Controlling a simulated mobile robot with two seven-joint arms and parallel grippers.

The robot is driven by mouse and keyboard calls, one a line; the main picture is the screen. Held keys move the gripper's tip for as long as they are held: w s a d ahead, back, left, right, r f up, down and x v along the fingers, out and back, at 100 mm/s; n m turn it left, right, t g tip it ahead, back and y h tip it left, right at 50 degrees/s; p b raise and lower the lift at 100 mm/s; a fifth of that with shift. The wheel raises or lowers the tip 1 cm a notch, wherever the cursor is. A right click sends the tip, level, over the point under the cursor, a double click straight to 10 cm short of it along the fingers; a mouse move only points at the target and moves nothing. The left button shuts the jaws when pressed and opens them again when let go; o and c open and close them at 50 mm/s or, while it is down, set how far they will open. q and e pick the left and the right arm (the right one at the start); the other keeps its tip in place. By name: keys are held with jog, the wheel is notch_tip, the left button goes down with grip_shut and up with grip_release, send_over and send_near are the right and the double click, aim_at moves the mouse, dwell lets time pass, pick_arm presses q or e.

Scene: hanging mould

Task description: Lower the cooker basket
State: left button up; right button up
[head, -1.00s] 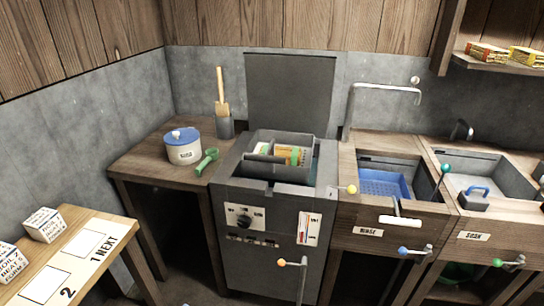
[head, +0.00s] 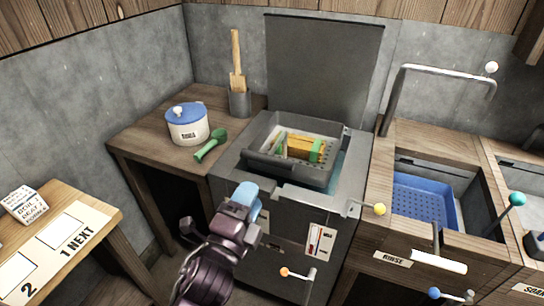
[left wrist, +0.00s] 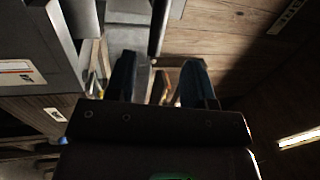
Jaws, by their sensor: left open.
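The cooker (head: 275,240) is a grey metal cabinet with an open well and an upright lid. Its grey perforated basket (head: 268,168) sits at the top of the well, with green and orange-brown pieces inside. Teal liquid (head: 341,172) shows beside it. A lever with a yellow ball (head: 380,209) sticks out at the cooker's right side; one with an orange ball (head: 285,272) is low on the front. My left gripper (head: 243,203) is in front of the cooker, below and left of the basket, hiding the dial. Its two blue fingers (left wrist: 160,78) are apart and empty in the left wrist view.
A white pot with blue lid (head: 187,125) and a green scoop (head: 211,145) are on the left counter. A rinse sink with a blue basket (head: 425,200), a faucet (head: 440,72) and a green-ball lever (head: 517,199) are at right. A box-bearing table (head: 85,225) is at left.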

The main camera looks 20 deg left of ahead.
aim_at(270, 160)
pick_arm(q)
jog(key=w, duration=0.3)
jog(key=w+r, duration=0.1)
jog(key=w, duration=0.3)
jog(key=w+r, duration=0.1)
jog(key=w, duration=0.2)
jog(key=shift+w+d, duration=0.2)
jog(key=shift+w, duration=0.1)
jog(key=shift+f, duration=0.1)
grip_shut()
